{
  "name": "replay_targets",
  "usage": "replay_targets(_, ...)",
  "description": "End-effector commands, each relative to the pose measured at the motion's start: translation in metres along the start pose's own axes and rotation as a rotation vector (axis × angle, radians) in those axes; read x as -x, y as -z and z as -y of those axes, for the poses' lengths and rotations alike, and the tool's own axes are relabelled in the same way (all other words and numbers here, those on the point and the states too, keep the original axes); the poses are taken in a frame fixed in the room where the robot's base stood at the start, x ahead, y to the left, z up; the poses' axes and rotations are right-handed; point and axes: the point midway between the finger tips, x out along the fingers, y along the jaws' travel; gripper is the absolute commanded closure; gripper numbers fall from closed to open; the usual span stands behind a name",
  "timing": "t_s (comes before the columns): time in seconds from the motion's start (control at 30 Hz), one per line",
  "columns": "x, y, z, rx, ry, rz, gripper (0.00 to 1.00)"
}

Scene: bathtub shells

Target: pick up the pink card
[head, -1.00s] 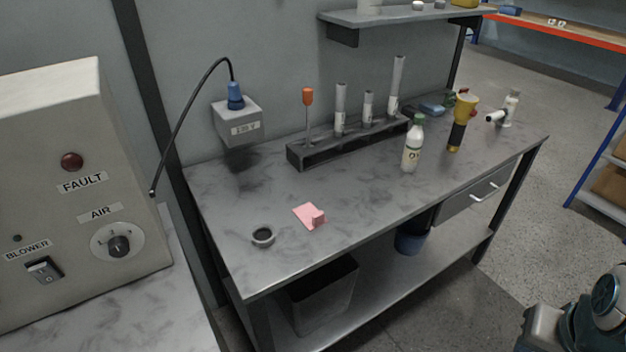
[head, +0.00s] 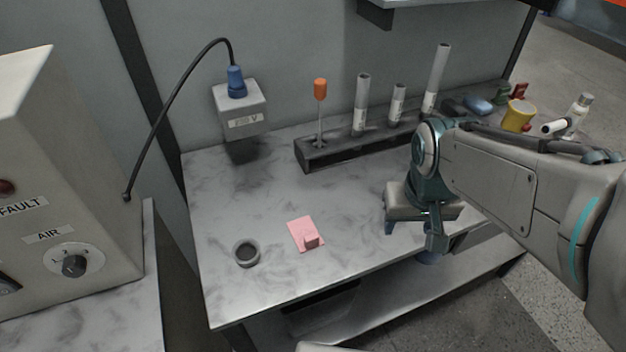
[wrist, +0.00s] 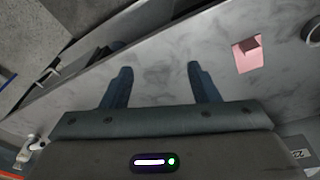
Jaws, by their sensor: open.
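The pink card (head: 306,233) lies flat on the grey marbled bench top, with a small raised pink block or tab at its near edge. In the wrist view the pink card (wrist: 247,55) is up and to the right of the fingers. My gripper (head: 432,243) is over the right part of the bench front, to the right of the card and apart from it. In the wrist view my gripper (wrist: 158,75) has its two dark fingers wide apart with nothing between them.
A small dark round cup (head: 246,254) stands just left of the card. A dark rack (head: 345,150) with several tubes and an orange-handled tool stands behind. A grey box with a cable (head: 240,108) is on the wall.

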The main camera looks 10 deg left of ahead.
Motion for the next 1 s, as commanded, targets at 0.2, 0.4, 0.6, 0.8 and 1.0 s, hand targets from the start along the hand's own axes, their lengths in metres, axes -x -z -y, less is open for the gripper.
replay_targets(0.2,0.009,0.043,0.084,0.252,0.029,0.092,0.45)
replay_targets(0.4,0.003,0.054,0.144,0.396,0.061,0.144,0.45)
replay_targets(0.6,-0.005,0.054,0.167,0.447,0.075,0.165,0.45)
replay_targets(0.8,-0.039,0.048,0.169,0.450,0.076,0.170,0.45)
replay_targets(1.0,-0.073,0.042,0.170,0.448,0.076,0.169,0.45)
